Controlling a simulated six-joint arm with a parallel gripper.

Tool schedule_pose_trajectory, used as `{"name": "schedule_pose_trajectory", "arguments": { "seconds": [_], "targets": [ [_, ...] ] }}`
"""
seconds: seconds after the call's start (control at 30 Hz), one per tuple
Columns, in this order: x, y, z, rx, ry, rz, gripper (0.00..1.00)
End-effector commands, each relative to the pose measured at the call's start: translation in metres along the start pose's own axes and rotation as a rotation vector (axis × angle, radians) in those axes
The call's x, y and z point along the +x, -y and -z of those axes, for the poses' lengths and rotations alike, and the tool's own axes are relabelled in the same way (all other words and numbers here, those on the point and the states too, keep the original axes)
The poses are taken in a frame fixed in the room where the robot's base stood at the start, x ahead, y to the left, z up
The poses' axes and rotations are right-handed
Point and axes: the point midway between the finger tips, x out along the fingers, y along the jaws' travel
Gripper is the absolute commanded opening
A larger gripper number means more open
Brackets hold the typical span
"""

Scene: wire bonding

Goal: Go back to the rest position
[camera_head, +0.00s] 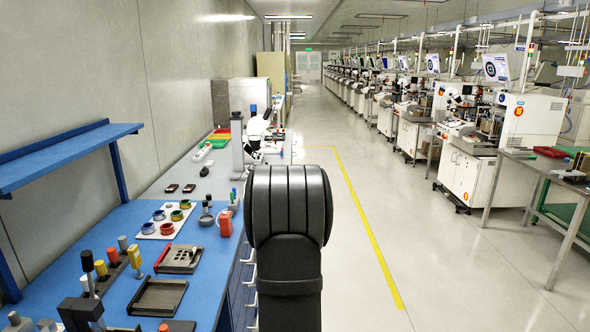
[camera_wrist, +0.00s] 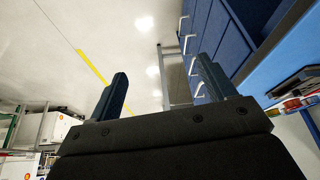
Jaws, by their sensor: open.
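My gripper (camera_wrist: 163,92) shows in the wrist view with its two dark fingers apart and nothing between them. Behind the fingers are pale floor and the blue drawer front of the workbench. In the head view, a thick black link of my arm stands in the middle over the aisle, to the right of the blue workbench (camera_head: 120,222). The gripper itself cannot be made out in the head view.
The workbench holds dark trays (camera_head: 158,297), a white board with coloured rings (camera_head: 167,219) and a red-orange bottle (camera_head: 225,223). A blue shelf (camera_head: 70,150) overhangs its left. White machines (camera_head: 480,175) line the right. The aisle floor (camera_head: 365,220) is clear.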

Motion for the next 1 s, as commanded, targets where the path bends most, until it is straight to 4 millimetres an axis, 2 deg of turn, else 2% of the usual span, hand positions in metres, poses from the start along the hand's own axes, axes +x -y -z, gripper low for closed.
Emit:
{"name": "schedule_pose_trajectory", "arguments": {
  "seconds": [0.23, 0.63, 0.83, 1.0],
  "targets": [
    [-0.003, 0.014, 0.013, -0.013, 0.0, 0.006, 0.76],
    [-0.003, 0.014, 0.014, -0.013, 0.001, 0.006, 0.76],
    [0.0, 0.001, 0.0, -0.001, 0.002, 0.001, 0.76],
    [0.003, -0.019, -0.027, 0.006, 0.006, -0.004, 0.76]
  ]
}}
